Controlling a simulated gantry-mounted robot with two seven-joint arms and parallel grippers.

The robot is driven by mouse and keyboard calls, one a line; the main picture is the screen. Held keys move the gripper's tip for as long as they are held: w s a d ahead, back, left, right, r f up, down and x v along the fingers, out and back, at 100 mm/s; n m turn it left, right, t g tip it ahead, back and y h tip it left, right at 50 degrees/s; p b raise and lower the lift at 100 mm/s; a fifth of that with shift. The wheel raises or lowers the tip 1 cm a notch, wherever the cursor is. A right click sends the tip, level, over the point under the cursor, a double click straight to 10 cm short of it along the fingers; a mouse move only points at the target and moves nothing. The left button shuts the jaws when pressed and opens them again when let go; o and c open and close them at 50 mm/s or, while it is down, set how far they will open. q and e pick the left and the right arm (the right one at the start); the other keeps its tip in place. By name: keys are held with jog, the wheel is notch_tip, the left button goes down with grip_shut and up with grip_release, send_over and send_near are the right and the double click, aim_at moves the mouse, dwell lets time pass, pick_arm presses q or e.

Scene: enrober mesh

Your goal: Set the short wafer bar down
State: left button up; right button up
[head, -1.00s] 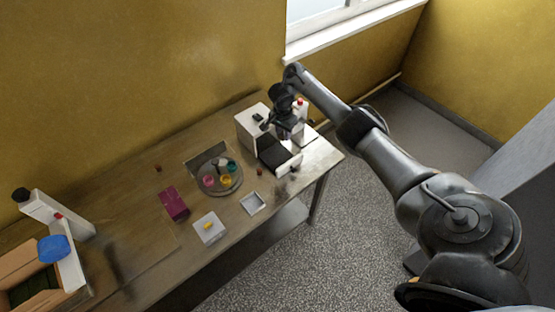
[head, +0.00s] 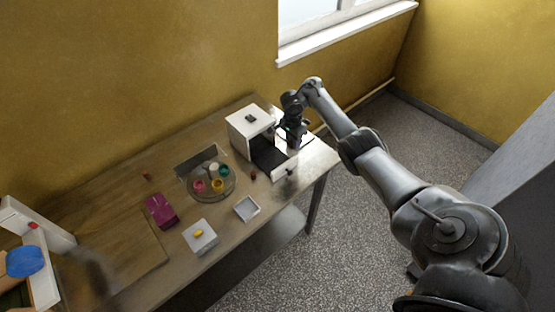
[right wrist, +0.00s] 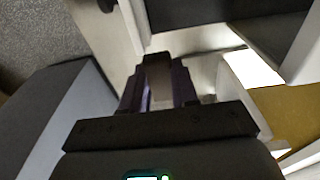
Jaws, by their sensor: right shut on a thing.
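My right gripper (head: 291,143) hangs beside the white box-shaped machine (head: 246,128), at the right of its dark belt (head: 266,155). In the right wrist view my right gripper (right wrist: 158,93) has its two purple-tinted fingers shut on a brownish bar (right wrist: 158,66), which looks like the short wafer bar. The bar's lower end is hidden, and I cannot tell whether it touches anything below. In the head view the bar is too small and covered to make out. My left gripper is not in view.
A round tray (head: 226,191) with coloured cups, a magenta box (head: 161,211), a white block with a yellow piece (head: 200,237) and a small square tray (head: 246,208) stand on the wooden table. A blue round thing (head: 25,262) is at far left. The table's front edge is close.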

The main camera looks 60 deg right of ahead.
jog(key=b, duration=0.3)
send_over(279, 158)
jog(key=f, duration=0.3)
jog(key=shift+w+a+f, duration=0.15)
jog(key=shift+a+f, duration=0.1)
jog(key=shift+f, duration=0.1)
jog(key=shift+f+b, duration=1)
jog(key=shift+f, duration=1)
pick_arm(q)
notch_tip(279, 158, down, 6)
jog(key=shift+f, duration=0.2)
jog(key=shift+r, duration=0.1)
pick_arm(e)
jog(key=shift+f, duration=0.1)
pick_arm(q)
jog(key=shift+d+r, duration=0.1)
pick_arm(e)
jog(key=shift+f, duration=0.45)
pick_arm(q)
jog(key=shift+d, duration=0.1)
pick_arm(e)
jog(key=o, duration=0.8)
jog(key=shift+r, duration=0.1)
